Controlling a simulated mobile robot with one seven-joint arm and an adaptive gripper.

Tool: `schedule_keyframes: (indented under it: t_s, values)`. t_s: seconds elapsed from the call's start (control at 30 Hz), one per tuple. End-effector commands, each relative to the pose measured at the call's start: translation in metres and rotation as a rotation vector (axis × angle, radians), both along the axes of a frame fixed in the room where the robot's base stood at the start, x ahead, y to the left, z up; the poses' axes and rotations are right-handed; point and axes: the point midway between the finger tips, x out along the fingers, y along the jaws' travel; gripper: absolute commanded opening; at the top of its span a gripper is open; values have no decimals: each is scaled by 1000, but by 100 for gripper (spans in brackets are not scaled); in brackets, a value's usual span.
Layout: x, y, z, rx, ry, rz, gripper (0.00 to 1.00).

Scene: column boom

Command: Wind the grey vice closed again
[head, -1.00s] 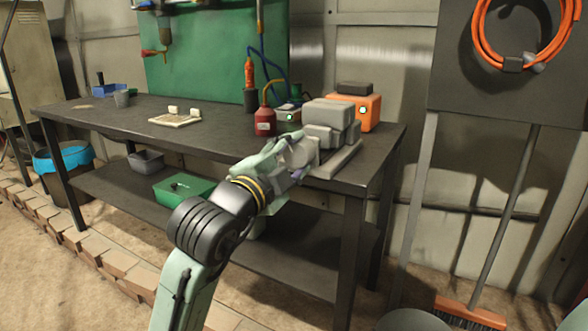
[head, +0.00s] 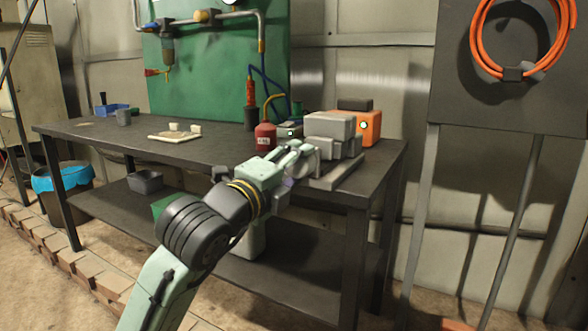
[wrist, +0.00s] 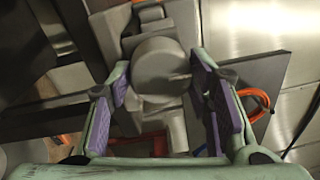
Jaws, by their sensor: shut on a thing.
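The grey vice (head: 330,126) stands on the right end of the workbench, on a flat grey base (head: 340,173). My gripper (head: 300,158) is at its near-left end, fingers pointing at it. In the wrist view, my gripper's purple-padded fingers (wrist: 165,95) are on either side of the vice's round grey hub (wrist: 160,65) and are shut on it. The exact contact is hard to see. The vice's body (wrist: 178,22) continues behind the hub. The gap between the jaws cannot be made out.
The dark workbench (head: 200,150) holds an orange box (head: 369,128) behind the vice, a red bottle (head: 265,137) to its left, and a small board (head: 175,137) further left. A green panel (head: 200,80) with pipes is behind. The bench top's middle is mostly clear.

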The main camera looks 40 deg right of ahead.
Motion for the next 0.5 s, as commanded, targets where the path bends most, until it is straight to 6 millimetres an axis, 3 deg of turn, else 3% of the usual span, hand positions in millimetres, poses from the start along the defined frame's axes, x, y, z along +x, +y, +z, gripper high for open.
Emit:
schedule_keyframes:
  t_s: [0.37, 0.4, 0.5]
  values:
    - [0, 0, -1, 5, -5, 0, 18]
    - [0, 0, -1, 5, -5, 0, 48]
    - [0, 0, -1, 4, -5, 0, 54]
